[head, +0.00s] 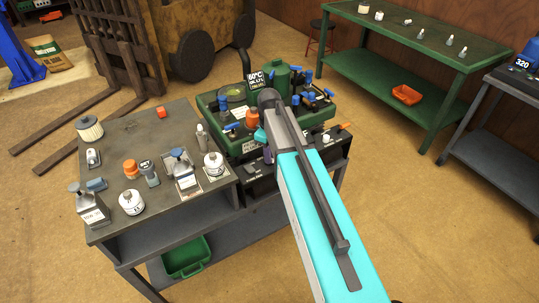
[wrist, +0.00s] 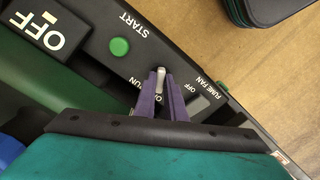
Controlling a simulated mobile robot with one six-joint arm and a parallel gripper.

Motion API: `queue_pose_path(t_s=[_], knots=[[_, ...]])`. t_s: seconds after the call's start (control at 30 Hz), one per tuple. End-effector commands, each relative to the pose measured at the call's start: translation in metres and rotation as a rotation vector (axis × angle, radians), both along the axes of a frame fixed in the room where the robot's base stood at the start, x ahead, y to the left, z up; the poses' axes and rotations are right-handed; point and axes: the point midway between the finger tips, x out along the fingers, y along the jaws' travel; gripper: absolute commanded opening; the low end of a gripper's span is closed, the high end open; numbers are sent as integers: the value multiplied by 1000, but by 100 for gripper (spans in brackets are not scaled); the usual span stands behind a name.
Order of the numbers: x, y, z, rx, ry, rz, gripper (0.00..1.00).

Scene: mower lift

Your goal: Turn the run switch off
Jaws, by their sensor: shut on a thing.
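The run switch (wrist: 161,76) is a small pale lever on a black control panel (wrist: 185,62), beside a partly covered label ending in "UN". My gripper (wrist: 162,92) has purple fingers, shut on the lever from both sides in the wrist view. Which way the lever is tilted I cannot tell. A large sign (wrist: 45,38) on the panel reads OFF. In the head view my teal arm reaches over the front of the green machine (head: 205,103) and hides the switch.
A green START button (wrist: 119,47) sits near the lever, and a FUME FAN label (wrist: 208,78) lies on its other side. A grey workbench (head: 110,190) with bottles and cans stands left of the machine. A green bench (head: 455,55) stands at the back right. Open floor lies between.

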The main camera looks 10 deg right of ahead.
Motion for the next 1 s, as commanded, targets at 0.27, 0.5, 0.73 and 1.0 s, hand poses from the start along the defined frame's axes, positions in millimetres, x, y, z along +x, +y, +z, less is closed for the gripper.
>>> queue_pose_path(t_s=[0.27, 0.5, 0.73, 1.0], knots=[[1, 1, 0, 2, -5, 4, 0], [1, 0, 0, 2, -3, 2, 29], [0, 0, 1, 1, -2, 1, 29], [1, 0, 12, 1, -2, 0, 29]])
